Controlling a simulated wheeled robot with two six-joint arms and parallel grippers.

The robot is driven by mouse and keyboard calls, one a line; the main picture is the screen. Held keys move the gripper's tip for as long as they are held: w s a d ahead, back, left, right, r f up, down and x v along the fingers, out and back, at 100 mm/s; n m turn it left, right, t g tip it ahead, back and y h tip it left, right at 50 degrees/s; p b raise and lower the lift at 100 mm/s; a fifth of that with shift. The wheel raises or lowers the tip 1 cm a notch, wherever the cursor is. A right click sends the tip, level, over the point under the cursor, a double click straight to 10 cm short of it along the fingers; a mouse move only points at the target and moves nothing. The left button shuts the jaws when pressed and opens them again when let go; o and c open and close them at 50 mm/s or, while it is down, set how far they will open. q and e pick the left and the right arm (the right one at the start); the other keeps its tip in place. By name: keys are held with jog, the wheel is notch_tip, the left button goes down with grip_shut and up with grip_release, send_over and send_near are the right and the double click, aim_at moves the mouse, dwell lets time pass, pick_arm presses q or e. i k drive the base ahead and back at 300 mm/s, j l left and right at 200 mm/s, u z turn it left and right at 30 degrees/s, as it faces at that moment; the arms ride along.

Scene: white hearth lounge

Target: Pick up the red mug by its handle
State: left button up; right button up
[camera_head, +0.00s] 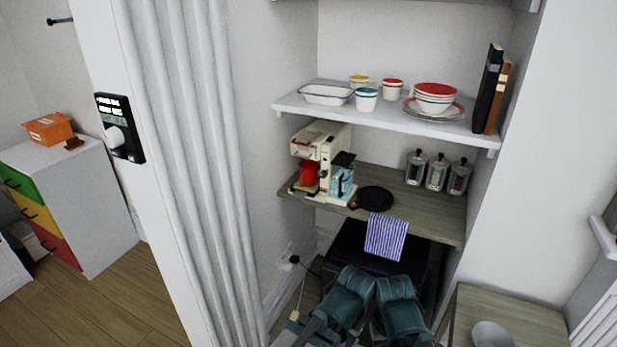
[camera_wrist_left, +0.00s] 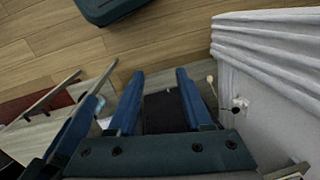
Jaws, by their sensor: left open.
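The red mug (camera_head: 309,173) stands under the front of the cream coffee machine (camera_head: 325,150), on the wooden shelf inside the alcove. It looks upright; its handle cannot be made out. My left gripper (camera_wrist_left: 155,80) is open in the left wrist view, with nothing held between its two blue fingers. It points down toward the floor, and the mug does not show in that view. In the head view my teal arm links are low in front of the alcove, below the shelf and well apart from the mug. My right gripper is not clearly seen.
A light blue carton (camera_head: 341,184) stands right of the mug, with a black pan (camera_head: 375,199) beyond it. Metal canisters (camera_head: 437,173) stand at the back right. An upper shelf (camera_head: 390,117) with dishes overhangs the machine.

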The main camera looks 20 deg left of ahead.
aim_at(307, 176)
jog(key=i+j, duration=0.15)
jog(key=i, duration=0.35)
jog(key=i+j, duration=0.15)
jog(key=i, duration=0.35)
